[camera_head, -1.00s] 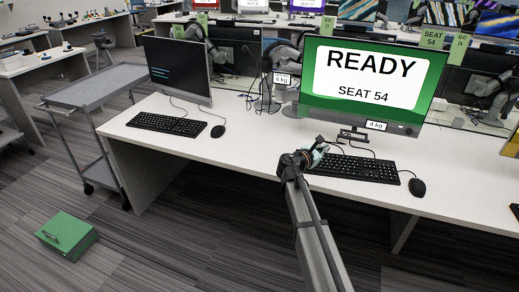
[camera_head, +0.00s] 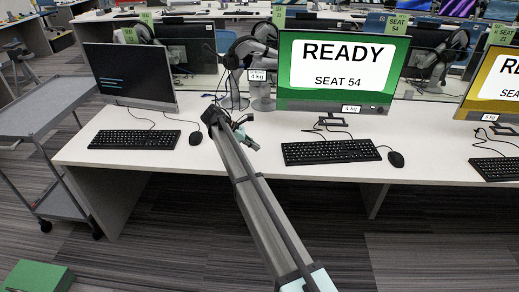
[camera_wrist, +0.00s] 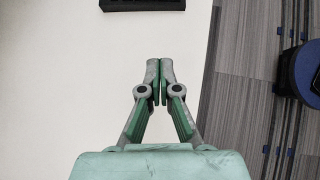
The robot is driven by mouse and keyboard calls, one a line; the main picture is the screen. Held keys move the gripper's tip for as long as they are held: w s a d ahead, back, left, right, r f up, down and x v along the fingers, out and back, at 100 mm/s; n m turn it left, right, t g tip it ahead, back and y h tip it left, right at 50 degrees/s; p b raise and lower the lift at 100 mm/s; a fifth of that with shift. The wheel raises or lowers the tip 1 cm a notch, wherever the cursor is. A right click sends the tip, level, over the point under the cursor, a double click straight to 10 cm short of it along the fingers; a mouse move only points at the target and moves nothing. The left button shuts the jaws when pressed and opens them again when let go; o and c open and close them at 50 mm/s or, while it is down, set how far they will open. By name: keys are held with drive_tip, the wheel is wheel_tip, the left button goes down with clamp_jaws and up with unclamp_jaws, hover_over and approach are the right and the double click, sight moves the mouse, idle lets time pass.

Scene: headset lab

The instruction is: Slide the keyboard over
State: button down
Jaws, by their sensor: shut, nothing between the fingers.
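The black keyboard (camera_head: 331,151) of seat 54 lies on the white desk in front of the monitor (camera_head: 338,74) reading "READY SEAT 54". A black mouse (camera_head: 396,159) sits just right of it. A second black keyboard (camera_head: 134,139) lies in front of the dark-screened monitor at left. My gripper (camera_head: 255,147) is over the desk between the two keyboards, left of the seat 54 keyboard and apart from it. In the wrist view my gripper (camera_wrist: 160,67) is shut and empty, and a keyboard's dark edge (camera_wrist: 143,4) shows ahead at the top, mostly cut off.
A mouse (camera_head: 195,138) sits beside the left keyboard. A headset stand (camera_head: 236,100) is behind my gripper. A third keyboard (camera_head: 497,168) lies at far right. A grey cart (camera_head: 40,120) and a green box (camera_head: 38,276) are left of the desk. Bare desk surrounds my gripper.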

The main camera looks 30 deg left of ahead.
sight(286, 157)
drive_tip(key=p+x, duration=0.1)
drive_tip(key=x, duration=0.8)
drive_tip(key=d, duration=0.1)
drive_tip(key=w+d+p, duration=0.1)
drive_tip(key=shift+w+d, duration=0.3)
drive_tip(key=shift+w, duration=0.05)
drive_tip(key=shift+w+d+f, duration=0.1)
drive_tip(key=shift+w+d, duration=0.15)
drive_tip(key=shift+d, duration=0.05)
drive_tip(key=shift+w+d+r+p, duration=0.2)
drive_tip(key=shift+w+d+p, duration=0.15)
drive_tip(key=shift+d+p, duration=0.2)
drive_tip(key=shift+w+d+f, duration=0.15)
drive_tip(key=shift+w+d, duration=0.1)
drive_tip(key=shift+d, duration=0.1)
